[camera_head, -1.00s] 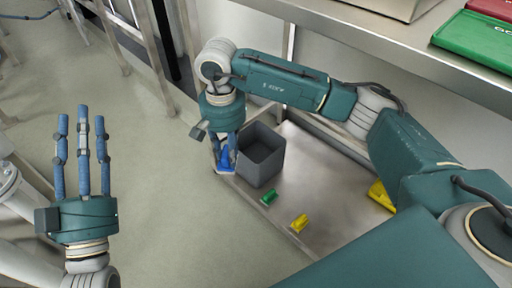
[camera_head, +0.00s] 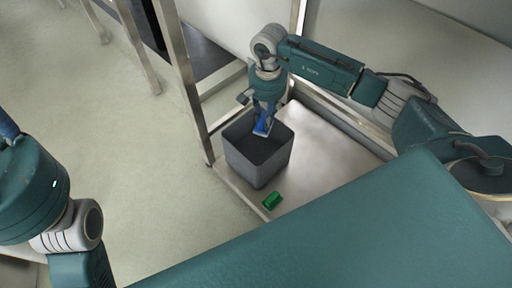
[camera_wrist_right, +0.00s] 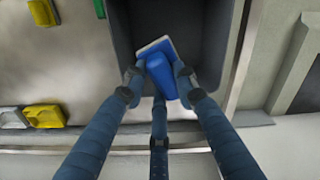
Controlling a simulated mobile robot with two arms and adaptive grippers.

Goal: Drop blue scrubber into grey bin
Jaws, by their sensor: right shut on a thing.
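The blue scrubber (camera_head: 263,127) has a pale pad side and is held between the fingers of my right gripper (camera_head: 265,112). The gripper points down over the open top of the grey bin (camera_head: 252,168). In the right wrist view, the scrubber (camera_wrist_right: 162,76) is gripped by the fingertips, with the dark inside of the bin (camera_wrist_right: 121,40) behind it. How deep the scrubber sits relative to the rim is hard to tell. My left gripper (camera_head: 8,125) is mostly cut off at the left edge, with only a bit of finger showing.
The bin stands on a metal shelf (camera_head: 325,150) near its corner post (camera_head: 180,70). A green object (camera_head: 272,201) lies in front of the bin.

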